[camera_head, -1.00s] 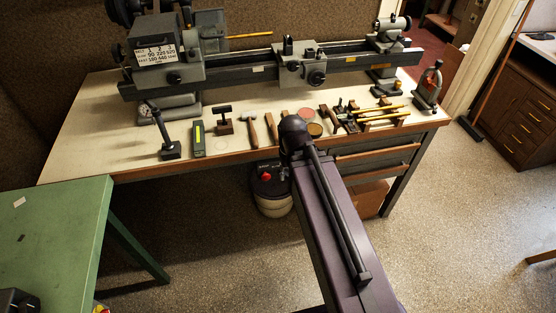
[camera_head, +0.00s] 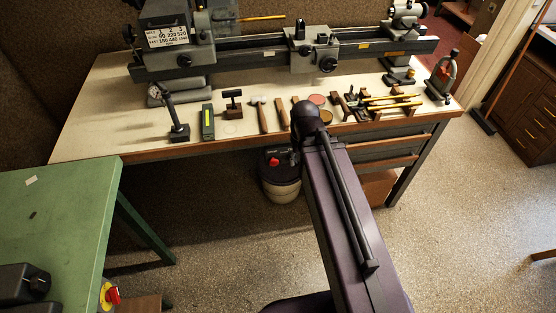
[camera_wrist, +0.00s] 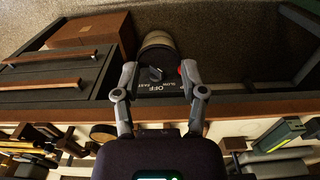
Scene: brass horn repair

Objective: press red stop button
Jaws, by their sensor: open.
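A small red button (camera_head: 275,161) shows on a dark switch box (camera_head: 270,153) below the bench's front edge in the head view. In the wrist view the red button (camera_wrist: 181,70) is partly hidden beside the right-hand finger. The dark switch box (camera_wrist: 157,90) carries a grey knob (camera_wrist: 154,73) and the word OFF, and lies between the fingers. My gripper (camera_wrist: 158,75) is open and empty, its fingertips on either side of the knob. I cannot tell whether it touches the box.
The bench (camera_head: 105,135) holds a lathe (camera_head: 315,55) and several hand tools. A green table (camera_head: 60,200) stands at left, with another red control on yellow (camera_head: 113,295) by its near corner. Open floor (camera_head: 470,200) lies right.

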